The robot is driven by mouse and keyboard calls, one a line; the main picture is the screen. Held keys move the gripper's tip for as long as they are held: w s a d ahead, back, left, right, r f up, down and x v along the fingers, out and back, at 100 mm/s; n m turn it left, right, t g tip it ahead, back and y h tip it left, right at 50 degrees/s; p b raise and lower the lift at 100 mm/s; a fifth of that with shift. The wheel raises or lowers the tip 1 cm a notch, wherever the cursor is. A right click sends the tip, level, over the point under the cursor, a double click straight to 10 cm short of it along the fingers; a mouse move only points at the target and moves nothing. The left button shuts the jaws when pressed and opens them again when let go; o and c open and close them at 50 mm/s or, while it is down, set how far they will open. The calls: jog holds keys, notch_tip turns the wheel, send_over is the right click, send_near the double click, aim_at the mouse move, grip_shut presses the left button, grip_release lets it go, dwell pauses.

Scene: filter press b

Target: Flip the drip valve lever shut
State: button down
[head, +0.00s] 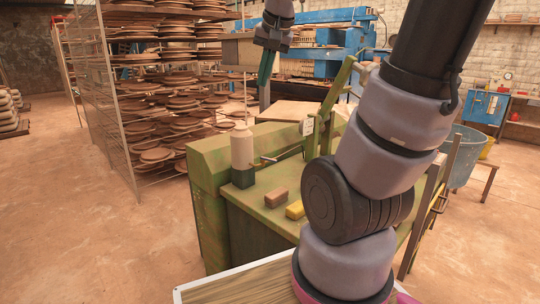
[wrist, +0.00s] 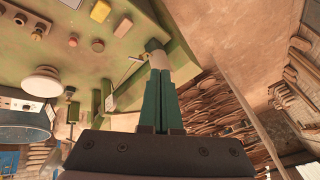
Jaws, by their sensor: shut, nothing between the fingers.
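A pale bottle (head: 242,145) stands upright on a dark green base on the green machine. A small lever (head: 266,160) with a brass-coloured part sticks out to the right, low beside the bottle; I take it for the drip valve lever. My gripper (head: 264,86) is shut and empty, pointing down, above and to the right of the bottle in the head view. In the wrist view my green fingers (wrist: 161,78) are together, and their tips overlap the pale bottle (wrist: 155,48). A thin lever (wrist: 137,59) shows just left of it. Depth between fingertips and bottle is unclear.
A brown block (head: 276,197) and a yellow block (head: 295,210) lie on the machine top. A green upright arm (head: 330,105) rises behind. Racks of round plates (head: 170,90) stand at the left. Open floor lies in front of the racks.

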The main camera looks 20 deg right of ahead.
jog(key=w+d+f+m+h, duration=0.1)
jog(key=w+d+f, duration=0.15)
jog(key=w, duration=0.55)
jog(key=m+g+h, duration=0.3)
jog(key=m+g, duration=0.1)
send_over(268, 159)
jog(key=d, duration=0.3)
notch_tip(268, 159, down, 23)
jog(key=x, duration=1.1)
jog(key=shift+s+a+r, duration=0.15)
jog(key=shift+s+a, duration=0.35)
jog(key=shift+a, duration=0.4)
jog(key=shift+s+a+r, duration=0.1)
jog(key=shift+s+a, duration=0.45)
jog(key=shift+a, duration=0.35)
